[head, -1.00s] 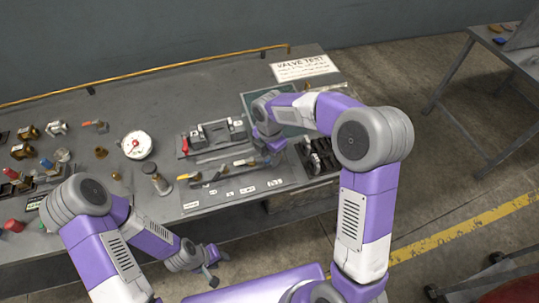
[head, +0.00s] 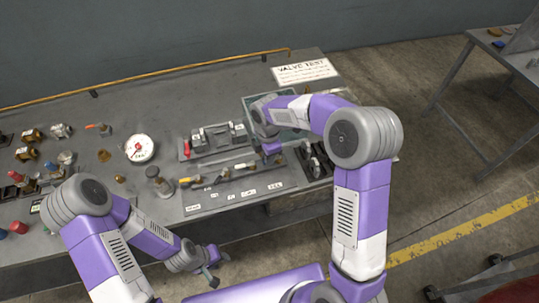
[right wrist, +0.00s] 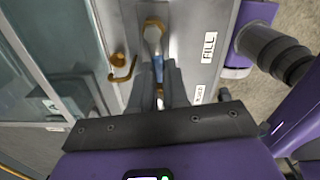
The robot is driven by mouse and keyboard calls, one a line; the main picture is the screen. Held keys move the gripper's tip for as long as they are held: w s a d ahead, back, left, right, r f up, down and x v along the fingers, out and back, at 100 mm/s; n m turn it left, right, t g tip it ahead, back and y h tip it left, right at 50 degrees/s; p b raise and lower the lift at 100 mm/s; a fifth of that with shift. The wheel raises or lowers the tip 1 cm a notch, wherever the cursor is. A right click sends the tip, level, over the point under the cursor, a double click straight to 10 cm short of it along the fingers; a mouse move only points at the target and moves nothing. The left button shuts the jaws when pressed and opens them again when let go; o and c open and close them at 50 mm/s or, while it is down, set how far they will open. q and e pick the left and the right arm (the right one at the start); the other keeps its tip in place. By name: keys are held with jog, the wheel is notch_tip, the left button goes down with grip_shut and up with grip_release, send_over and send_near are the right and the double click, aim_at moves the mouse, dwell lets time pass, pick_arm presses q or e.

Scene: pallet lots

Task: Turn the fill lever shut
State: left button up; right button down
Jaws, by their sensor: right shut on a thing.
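The fill lever (right wrist: 158,68) shows in the right wrist view as a narrow blue handle running from a rounded brass-and-grey pivot (right wrist: 152,35). A FILL label (right wrist: 209,46) is on the grey panel beside it. My right gripper (right wrist: 159,88) is shut on the lever's handle, with a dark finger on each side. In the head view, my right gripper (head: 271,150) is at the right end of the valve panel (head: 235,197) and hides the lever. My left gripper (head: 211,273) hangs in front of the bench, away from the panel; its jaws are too small to read.
A brass hook (right wrist: 122,68) is beside the lever. A dark parts tray (head: 315,160) is close to my right gripper. A round gauge (head: 140,148) and several fittings cover the bench's left part. A VALVE TEST sign (head: 305,70) lies at the back right.

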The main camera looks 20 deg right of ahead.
jog(key=shift+w+m, duration=0.35)
jog(key=shift+m, duration=0.55)
jog(key=c, duration=1.1)
grip_release()
